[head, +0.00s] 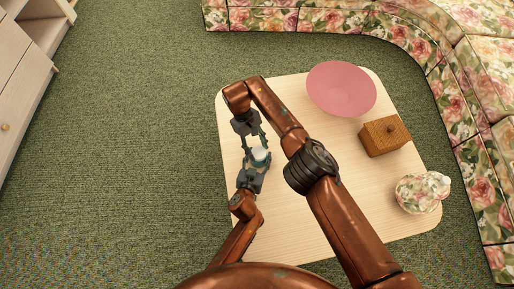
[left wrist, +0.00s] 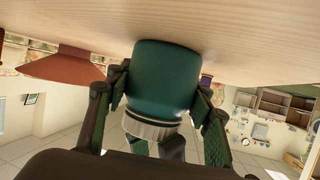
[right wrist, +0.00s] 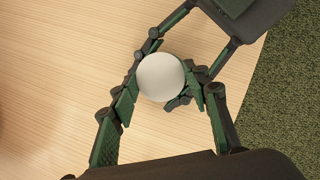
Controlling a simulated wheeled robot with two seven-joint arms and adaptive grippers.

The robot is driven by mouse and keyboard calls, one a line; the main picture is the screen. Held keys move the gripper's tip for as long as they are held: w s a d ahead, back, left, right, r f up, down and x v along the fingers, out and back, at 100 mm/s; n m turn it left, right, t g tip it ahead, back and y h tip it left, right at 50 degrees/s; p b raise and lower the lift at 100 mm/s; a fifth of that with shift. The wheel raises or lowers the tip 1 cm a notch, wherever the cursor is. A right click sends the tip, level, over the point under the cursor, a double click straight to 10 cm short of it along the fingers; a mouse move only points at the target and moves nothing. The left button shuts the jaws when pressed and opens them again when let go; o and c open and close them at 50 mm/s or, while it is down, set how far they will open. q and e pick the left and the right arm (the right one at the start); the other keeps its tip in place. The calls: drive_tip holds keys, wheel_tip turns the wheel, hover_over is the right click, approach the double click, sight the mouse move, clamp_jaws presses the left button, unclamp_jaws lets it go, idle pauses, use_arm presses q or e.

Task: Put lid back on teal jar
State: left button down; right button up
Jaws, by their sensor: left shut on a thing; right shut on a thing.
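The teal jar (left wrist: 165,80) stands on the table, seen upside down in the left wrist view, with a silvery band (left wrist: 152,127) at its mouth end. My left gripper (head: 255,168) is shut around the jar's sides, one finger on each side. A pale round lid (right wrist: 160,77) shows from above in the right wrist view, over the jar; it also shows in the head view (head: 259,154). My right gripper (right wrist: 163,98) points down from above and is shut on the lid. I cannot tell whether the lid is fully seated on the jar.
The pale wooden table (head: 300,225) also holds a pink bowl (head: 341,89), a wooden box (head: 384,136) and a floral pot (head: 421,192) on the right. My right arm crosses over the middle. A floral sofa (head: 410,35) curves around the back and right.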

drive_tip(key=o, duration=0.7)
drive_tip(key=shift+r, duration=2.25)
drive_tip(key=shift+c, duration=0.5)
